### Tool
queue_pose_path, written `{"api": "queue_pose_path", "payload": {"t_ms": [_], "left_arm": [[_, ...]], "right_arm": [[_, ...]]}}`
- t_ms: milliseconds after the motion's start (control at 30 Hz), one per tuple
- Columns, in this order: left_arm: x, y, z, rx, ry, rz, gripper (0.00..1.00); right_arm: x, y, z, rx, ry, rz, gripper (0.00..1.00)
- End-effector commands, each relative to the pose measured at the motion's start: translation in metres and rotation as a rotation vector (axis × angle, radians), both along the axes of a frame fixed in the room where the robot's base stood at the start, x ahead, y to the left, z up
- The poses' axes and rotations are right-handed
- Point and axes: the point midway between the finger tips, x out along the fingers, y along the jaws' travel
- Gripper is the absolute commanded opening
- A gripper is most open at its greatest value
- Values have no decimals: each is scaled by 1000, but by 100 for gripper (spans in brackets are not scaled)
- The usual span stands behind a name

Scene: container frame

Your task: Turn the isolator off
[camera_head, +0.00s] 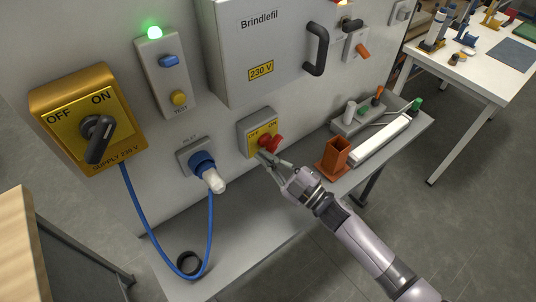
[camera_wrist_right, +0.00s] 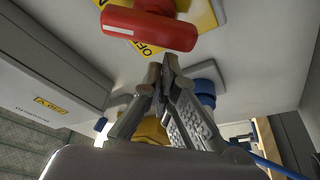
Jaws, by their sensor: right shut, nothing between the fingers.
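The isolator is a grey box (camera_head: 258,124) on the panel with a yellow OFF/ON plate and a red handle (camera_head: 271,143). In the right wrist view the red handle (camera_wrist_right: 150,27) is a bar lying across the picture, just beyond the fingertips, with part of the yellow plate (camera_wrist_right: 202,14) behind it. My right gripper (camera_head: 262,157) is shut and empty, just below the handle. In the right wrist view its fingertips (camera_wrist_right: 161,68) meet near the handle, with a small gap showing. My left gripper is not in view.
A yellow supply switch (camera_head: 65,120) with a black knob is at the left. A blue plug (camera_head: 203,162) with a blue cable sits left of my gripper. A cabinet (camera_head: 230,60) with a black handle is above. An orange holder (camera_head: 336,152) stands on the shelf at right.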

Motion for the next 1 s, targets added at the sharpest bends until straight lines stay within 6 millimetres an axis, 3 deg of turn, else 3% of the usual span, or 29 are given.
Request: {"api": "queue_pose_path", "payload": {"t_ms": [1000], "left_arm": [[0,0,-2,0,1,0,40]], "right_arm": [[1,-3,-7,-69,-49,1,0]]}}
